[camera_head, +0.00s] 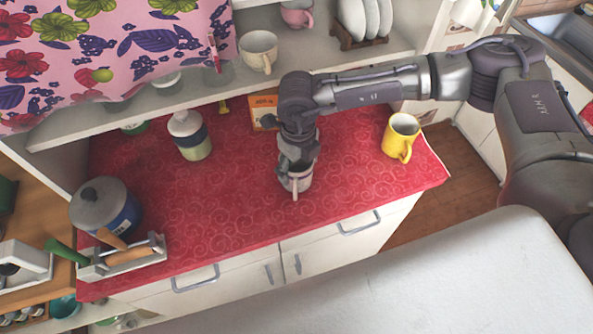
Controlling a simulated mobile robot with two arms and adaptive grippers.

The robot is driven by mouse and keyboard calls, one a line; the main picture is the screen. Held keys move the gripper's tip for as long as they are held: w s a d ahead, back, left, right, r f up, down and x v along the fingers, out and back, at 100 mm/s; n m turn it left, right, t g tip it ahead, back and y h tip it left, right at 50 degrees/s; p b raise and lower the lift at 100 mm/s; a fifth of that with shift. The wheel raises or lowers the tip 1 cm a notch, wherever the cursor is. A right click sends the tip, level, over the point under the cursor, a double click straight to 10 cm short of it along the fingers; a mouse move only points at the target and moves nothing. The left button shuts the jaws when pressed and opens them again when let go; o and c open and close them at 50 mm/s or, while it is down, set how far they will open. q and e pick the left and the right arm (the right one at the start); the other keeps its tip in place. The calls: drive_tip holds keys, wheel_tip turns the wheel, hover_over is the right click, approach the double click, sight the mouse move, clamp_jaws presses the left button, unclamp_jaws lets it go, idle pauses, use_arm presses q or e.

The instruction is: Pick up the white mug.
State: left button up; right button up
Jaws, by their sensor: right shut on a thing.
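A pale mug (299,183), whitish with a slight pink tint, is at the middle of the red counter top, its handle toward me. My right gripper (297,168) reaches down over it from above and is shut on it. The fingers and wrist hide the mug's upper part, and I cannot tell whether its base touches the counter. My left gripper is not in view.
A yellow mug (396,142) stands to the right, an orange box (262,108) behind, a lidded jar (190,137) to the left. A blue pot (118,213) and a utensil holder (97,268) are far left. A cream cup (257,55) sits on the shelf. The front counter is clear.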

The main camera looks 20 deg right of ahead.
drive_tip(key=shift+c, duration=1.1)
drive_tip(key=shift+w+r, duration=0.1)
drive_tip(key=shift+r, duration=0.05)
